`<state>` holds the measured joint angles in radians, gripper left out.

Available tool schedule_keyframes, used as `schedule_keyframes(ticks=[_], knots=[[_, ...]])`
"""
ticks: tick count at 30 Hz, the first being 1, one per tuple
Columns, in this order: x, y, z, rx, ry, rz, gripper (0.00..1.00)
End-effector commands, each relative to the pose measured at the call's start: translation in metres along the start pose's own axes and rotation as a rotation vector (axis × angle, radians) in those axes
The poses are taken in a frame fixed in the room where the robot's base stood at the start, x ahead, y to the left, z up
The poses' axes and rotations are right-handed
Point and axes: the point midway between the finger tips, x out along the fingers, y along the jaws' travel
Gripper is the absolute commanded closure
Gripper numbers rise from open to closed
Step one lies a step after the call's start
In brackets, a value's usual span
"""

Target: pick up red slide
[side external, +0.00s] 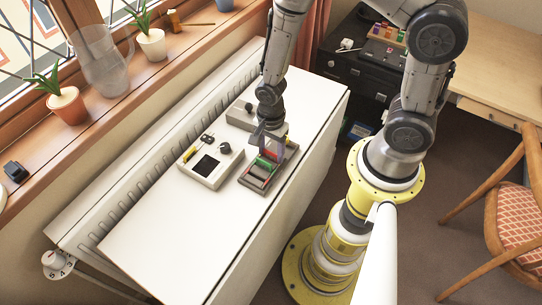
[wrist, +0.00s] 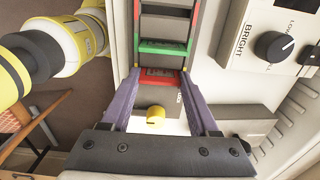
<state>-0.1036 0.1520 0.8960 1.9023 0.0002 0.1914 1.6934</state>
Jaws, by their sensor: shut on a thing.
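The red slide (wrist: 160,84) lies between the two purple-grey fingertips of my gripper (wrist: 160,76) in the wrist view, at the near end of a grey slotted tray (wrist: 193,38). My gripper is shut on the slide. In the side view my gripper (side external: 271,142) points down at the back end of the tray (side external: 246,182); the green slide (side external: 264,162) shows there. I cannot tell whether the held slide is clear of its slot.
A white device with a dark screen and knob (side external: 226,149) stands left of the tray, and a grey box (side external: 238,119) behind. The white tabletop (side external: 200,245) is clear in front. A yellow knob (wrist: 155,117) shows between my fingers. Potted plants line the windowsill.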

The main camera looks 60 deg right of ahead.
Motion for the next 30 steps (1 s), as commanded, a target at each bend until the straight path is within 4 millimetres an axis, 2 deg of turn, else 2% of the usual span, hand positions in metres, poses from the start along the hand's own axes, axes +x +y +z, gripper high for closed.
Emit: schedule_keyframes(ticks=[10,17,26,30], knots=[[-0.006,-0.001,0.000,0.000,0.000,-0.002,0.84],[-0.035,0.001,0.000,0.000,-0.001,-0.005,0.84],[-0.091,0.048,-0.006,0.000,-0.001,-0.008,0.84],[-0.105,0.081,-0.010,0.000,0.000,-0.004,0.84]])
